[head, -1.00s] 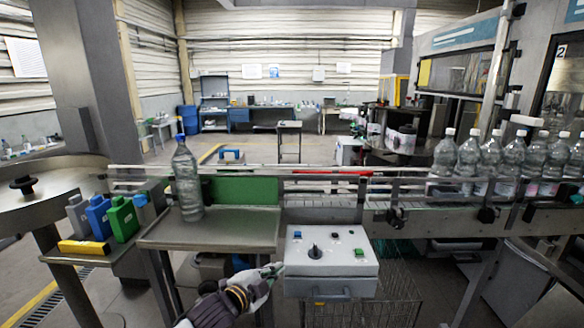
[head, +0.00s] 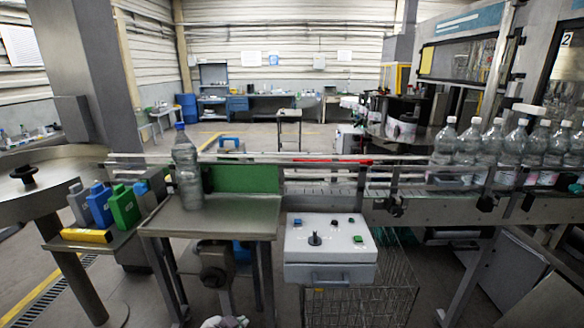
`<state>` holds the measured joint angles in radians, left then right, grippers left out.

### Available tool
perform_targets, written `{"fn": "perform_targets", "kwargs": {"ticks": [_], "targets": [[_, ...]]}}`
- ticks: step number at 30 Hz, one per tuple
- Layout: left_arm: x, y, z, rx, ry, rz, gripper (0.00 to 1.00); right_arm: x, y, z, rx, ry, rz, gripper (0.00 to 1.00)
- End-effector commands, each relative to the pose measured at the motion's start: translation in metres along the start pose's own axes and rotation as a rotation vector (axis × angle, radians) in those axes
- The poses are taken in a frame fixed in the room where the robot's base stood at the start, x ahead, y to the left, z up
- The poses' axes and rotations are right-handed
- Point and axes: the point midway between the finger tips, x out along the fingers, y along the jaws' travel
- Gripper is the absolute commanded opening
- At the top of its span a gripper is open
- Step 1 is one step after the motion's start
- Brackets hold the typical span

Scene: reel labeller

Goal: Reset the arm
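One of my grippers (head: 226,322) shows only as a small light piece at the bottom edge, left of the control box. Its fingers are mostly cut off, so I cannot tell whether it is open or shut, and its arm is out of frame. My other gripper is not in view. The grey control box (head: 330,262) with a black knob, a blue button and a green button stands at the front middle, apart from the visible gripper piece.
A clear bottle with a blue cap (head: 187,170) stands upright on the steel side table (head: 225,222). Several bottles (head: 500,150) line the conveyor at right. Blue, green and grey jugs (head: 100,207) stand at left. A wire basket (head: 362,305) sits below the control box.

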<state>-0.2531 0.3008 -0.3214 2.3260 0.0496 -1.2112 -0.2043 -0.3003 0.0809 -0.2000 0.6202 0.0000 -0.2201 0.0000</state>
Motion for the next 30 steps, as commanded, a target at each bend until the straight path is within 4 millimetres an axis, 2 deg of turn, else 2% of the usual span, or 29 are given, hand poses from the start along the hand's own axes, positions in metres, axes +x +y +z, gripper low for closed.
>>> {"fn": "perform_targets", "kwargs": {"ticks": [6, 12, 19, 30], "targets": [[-0.018, 0.009, 0.057, -0.169, -0.159, 0.019, 0.0, 0.0, 0.0, 0.0, 0.0, 0.0, 0.0, 0.0], [-0.037, 0.016, 0.102, -0.298, -0.29, 0.026, 0.0, 0.0, -0.001, 0.0, 0.0, 0.0, -0.001, 0.0], [-0.053, 0.022, 0.133, -0.385, -0.385, 0.024, 0.0, 0.0, -0.002, 0.0, 0.001, 0.0, -0.002, 0.0], [-0.07, 0.029, 0.166, -0.477, -0.489, 0.021, 0.0, 0.0, -0.002, 0.0, 0.001, 0.0, -0.002, 0.0]]}}
